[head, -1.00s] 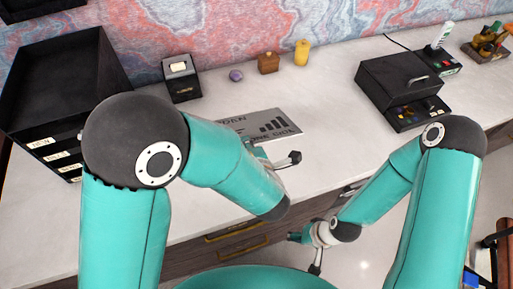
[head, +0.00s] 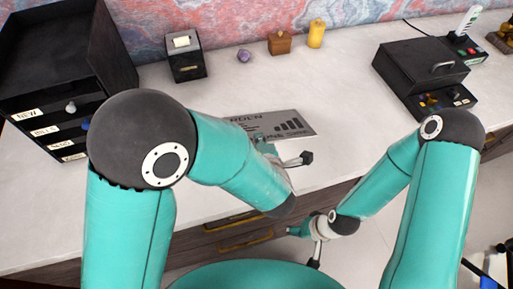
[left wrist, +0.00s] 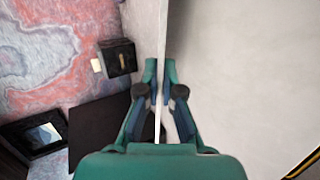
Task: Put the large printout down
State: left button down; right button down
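The large printout, a grey sheet with dark lettering and a bar chart (head: 290,124), shows level over the desk in the head view. My left gripper (head: 268,147) is at its near edge. In the left wrist view my left gripper (left wrist: 158,75) has its fingers shut on the sheet, which shows edge-on as a thin pale strip (left wrist: 163,35). I cannot tell whether the sheet touches the desk. My right gripper (head: 308,240) hangs low in front of the desk, away from the printout; its fingers are too small to read.
The pale desk top (head: 350,120) is clear around the printout.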

pick_arm(q)
jog(key=shift+f, duration=0.4)
jog(key=shift+d, duration=0.1)
jog(key=c, duration=1.5)
grip_release()
